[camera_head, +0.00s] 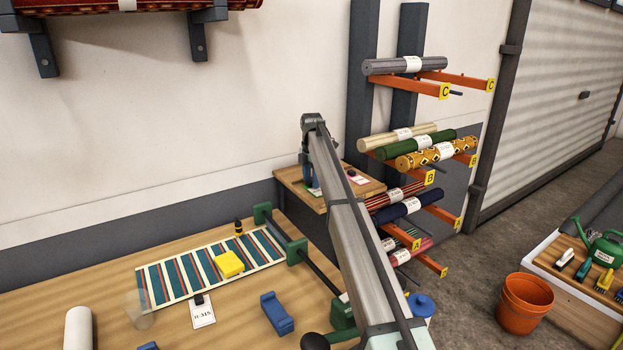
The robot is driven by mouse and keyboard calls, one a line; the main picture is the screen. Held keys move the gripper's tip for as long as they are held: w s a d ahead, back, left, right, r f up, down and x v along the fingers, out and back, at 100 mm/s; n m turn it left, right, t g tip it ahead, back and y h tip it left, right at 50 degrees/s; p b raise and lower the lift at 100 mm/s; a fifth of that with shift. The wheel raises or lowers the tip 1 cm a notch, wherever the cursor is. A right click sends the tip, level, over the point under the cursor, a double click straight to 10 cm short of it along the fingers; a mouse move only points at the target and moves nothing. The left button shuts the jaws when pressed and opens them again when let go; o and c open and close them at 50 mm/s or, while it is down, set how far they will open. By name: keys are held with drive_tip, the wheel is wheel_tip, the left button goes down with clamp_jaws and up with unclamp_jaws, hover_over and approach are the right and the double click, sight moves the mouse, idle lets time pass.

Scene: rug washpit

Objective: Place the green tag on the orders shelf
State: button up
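A small wooden shelf (291,178) stands out from the wall behind the table, and it looks like the orders shelf. My gripper (309,184) points down over its left part, partly hidden behind my own arm. A small green and white piece (315,191), probably the green tag, shows right at the fingertips, at or just above the shelf top. I cannot tell whether it touches the shelf, or whether the fingers are open or shut on it.
A rack (425,88) with rolled rugs on orange arms stands right of the shelf. The table holds a striped rug (180,273), a yellow sponge (229,263), a white tag (202,312) and a blue block (277,313). An orange bucket (525,303) stands on the floor.

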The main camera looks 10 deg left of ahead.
sight(311, 181)
wheel_tip(311, 181, up, 12)
drive_tip(key=shift+r, duration=0.15)
idle(0.7)
